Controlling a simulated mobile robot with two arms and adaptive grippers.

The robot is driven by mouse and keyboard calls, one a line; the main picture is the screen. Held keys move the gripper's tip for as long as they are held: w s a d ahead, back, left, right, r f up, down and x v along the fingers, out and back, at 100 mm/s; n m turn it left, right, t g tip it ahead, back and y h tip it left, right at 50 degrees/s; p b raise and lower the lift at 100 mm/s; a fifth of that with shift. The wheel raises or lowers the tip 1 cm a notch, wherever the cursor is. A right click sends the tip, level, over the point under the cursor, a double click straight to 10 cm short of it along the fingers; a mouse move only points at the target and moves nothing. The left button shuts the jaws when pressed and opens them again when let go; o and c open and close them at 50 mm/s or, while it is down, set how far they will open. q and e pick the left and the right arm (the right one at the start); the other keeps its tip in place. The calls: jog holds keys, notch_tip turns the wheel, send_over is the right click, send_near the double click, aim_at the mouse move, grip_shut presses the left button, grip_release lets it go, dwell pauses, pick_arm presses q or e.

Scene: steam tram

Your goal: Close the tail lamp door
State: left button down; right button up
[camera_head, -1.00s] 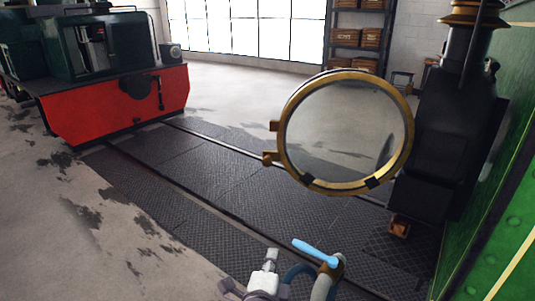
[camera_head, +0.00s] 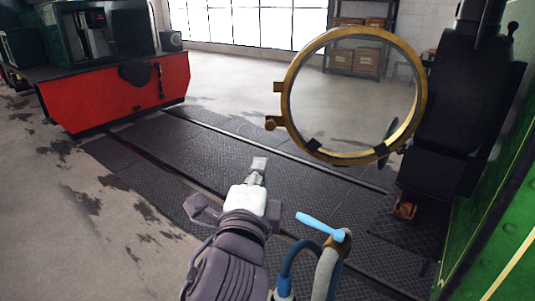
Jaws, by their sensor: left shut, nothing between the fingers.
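The tail lamp door is a round brass-rimmed glass door (camera_head: 289,72) in the upper right of the head view. It stands swung out from the black lamp body (camera_head: 447,122) at the right, and I see the floor and shelf through its glass. Small brass lugs stick out from its left rim. My left gripper (camera_head: 259,164) is shut and empty. In the picture it is below and left of the door's rim, apart from it. My right gripper is not in view.
A green panel (camera_head: 500,225) runs along the right edge. A blue-handled valve with a hose (camera_head: 320,226) stands in front, right of my left arm. A red and green locomotive (camera_head: 120,95) stands back left. Dark floor plates and rails lie between.

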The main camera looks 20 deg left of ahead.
aim_at(269, 130)
pick_arm(q)
jog(key=w+p, duration=0.1)
jog(key=w, duration=0.2)
jog(key=w+a+p, duration=0.1)
jog(key=w, duration=0.2)
jog(key=w+r+p, duration=0.1)
jog(key=w, duration=0.2)
jog(key=shift+w+a+p, duration=0.3)
jog(key=shift+w+a, duration=0.05)
jog(key=shift+a, duration=0.05)
jog(key=shift+w, duration=0.65)
jog(key=shift+w+a+f, duration=0.1)
jog(key=shift+w+a, duration=0.05)
